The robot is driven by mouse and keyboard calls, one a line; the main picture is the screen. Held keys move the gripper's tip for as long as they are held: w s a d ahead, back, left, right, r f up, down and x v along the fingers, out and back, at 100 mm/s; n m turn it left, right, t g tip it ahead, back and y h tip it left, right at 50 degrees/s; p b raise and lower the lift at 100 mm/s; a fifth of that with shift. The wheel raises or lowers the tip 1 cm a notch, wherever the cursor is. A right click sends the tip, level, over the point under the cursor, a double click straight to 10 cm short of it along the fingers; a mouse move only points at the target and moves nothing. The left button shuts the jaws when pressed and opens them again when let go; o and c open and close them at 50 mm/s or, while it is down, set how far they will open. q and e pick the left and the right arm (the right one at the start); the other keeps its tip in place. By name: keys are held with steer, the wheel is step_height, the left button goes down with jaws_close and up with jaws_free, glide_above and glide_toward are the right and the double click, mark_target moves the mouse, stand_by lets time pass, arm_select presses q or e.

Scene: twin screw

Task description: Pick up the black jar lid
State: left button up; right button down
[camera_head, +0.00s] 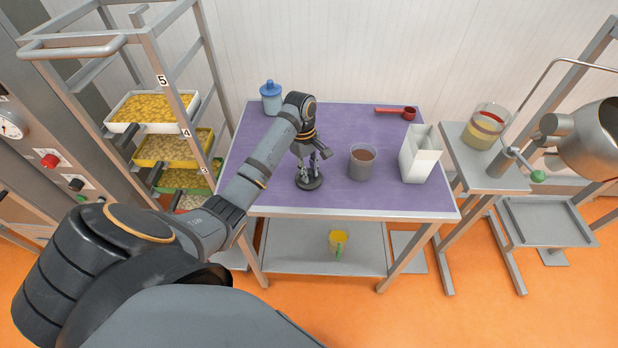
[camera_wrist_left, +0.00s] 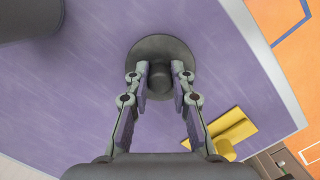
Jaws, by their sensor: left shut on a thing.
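The black jar lid (camera_head: 309,182) is a dark round disc with a central knob, at the front middle of the purple table. In the left wrist view the lid (camera_wrist_left: 160,46) lies straight ahead of the fingers. My left gripper (camera_head: 309,170) points down over it, its fingers (camera_wrist_left: 161,82) closed on opposite sides of the knob. I cannot tell whether the lid rests on the table or is slightly raised. A grey open jar (camera_head: 362,163) with brown contents stands to the right of the lid. My right gripper is not in view.
The purple table (camera_head: 270,180) also holds a blue jar (camera_head: 271,99), a red scoop (camera_head: 396,111) and a white box (camera_head: 420,155). A rack with yellow-filled trays (camera_head: 153,107) stands left. A glass beaker (camera_head: 486,126) stands on a side stand.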

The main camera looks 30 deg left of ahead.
arm_select(q)
steer(key=shift+r+b, duration=0.3)
steer(key=shift+r, duration=0.3)
steer(key=r+p, duration=0.3)
steer(key=r, duration=0.1)
steer(key=shift+s+d, duration=0.15)
steer(key=shift+s, duration=0.2)
steer(key=s+d+r+p, duration=0.2)
steer(key=s+r+p, duration=0.2)
steer(key=s+p, duration=0.1)
steer(key=s+d+r+p, duration=0.3)
steer(key=s+r+p, duration=0.1)
steer(key=s, duration=0.3)
steer(key=shift+d+p, duration=0.3)
steer(key=shift+p, duration=0.1)
